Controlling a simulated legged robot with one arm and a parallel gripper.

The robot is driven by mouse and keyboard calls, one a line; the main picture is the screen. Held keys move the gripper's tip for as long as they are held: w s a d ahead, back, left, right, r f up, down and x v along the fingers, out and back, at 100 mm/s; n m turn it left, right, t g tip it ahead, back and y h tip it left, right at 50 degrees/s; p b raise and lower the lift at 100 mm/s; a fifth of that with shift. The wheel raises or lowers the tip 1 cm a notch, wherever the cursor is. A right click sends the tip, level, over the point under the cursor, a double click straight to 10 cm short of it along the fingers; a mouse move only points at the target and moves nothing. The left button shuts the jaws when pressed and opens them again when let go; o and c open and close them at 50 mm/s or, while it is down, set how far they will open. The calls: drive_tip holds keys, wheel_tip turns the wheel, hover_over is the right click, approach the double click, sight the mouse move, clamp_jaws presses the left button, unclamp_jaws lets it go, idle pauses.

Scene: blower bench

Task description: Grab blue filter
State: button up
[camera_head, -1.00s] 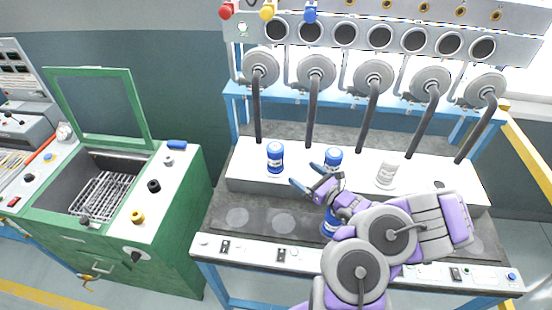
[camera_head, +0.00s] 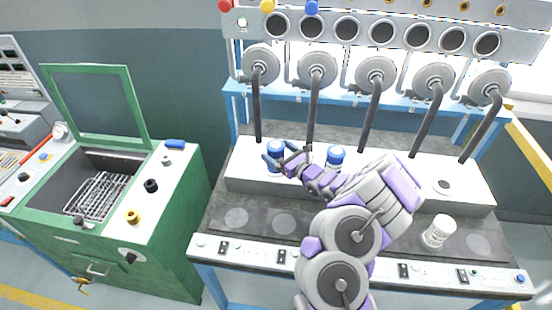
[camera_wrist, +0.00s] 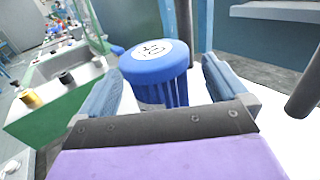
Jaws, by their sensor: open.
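A blue filter (camera_head: 275,151) stands upright on the white raised shelf of the bench, at its left end. In the wrist view the same filter (camera_wrist: 156,68) stands between the two fingers, its round blue lid marked in black and its ribbed side below. My gripper (camera_head: 277,160) is open around it, with a finger on each side; in the wrist view a gap shows on the right, and contact on the left is unclear. A second blue filter (camera_head: 334,157) stands on the shelf to the right, partly hidden by my arm.
A white filter (camera_head: 438,231) stands on the dark front strip at the right. Several grey hoses (camera_head: 312,115) hang above the shelf. A green open-lidded bath (camera_head: 125,215) with a wire basket stands left of the bench.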

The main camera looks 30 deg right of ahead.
drive_tip(key=shift+b+x, duration=0.3)
drive_tip(key=shift+x, duration=1.3)
drive_tip(key=c, duration=1.2)
drive_tip(key=shift+o, duration=0.2)
drive_tip(key=shift+r, duration=0.1)
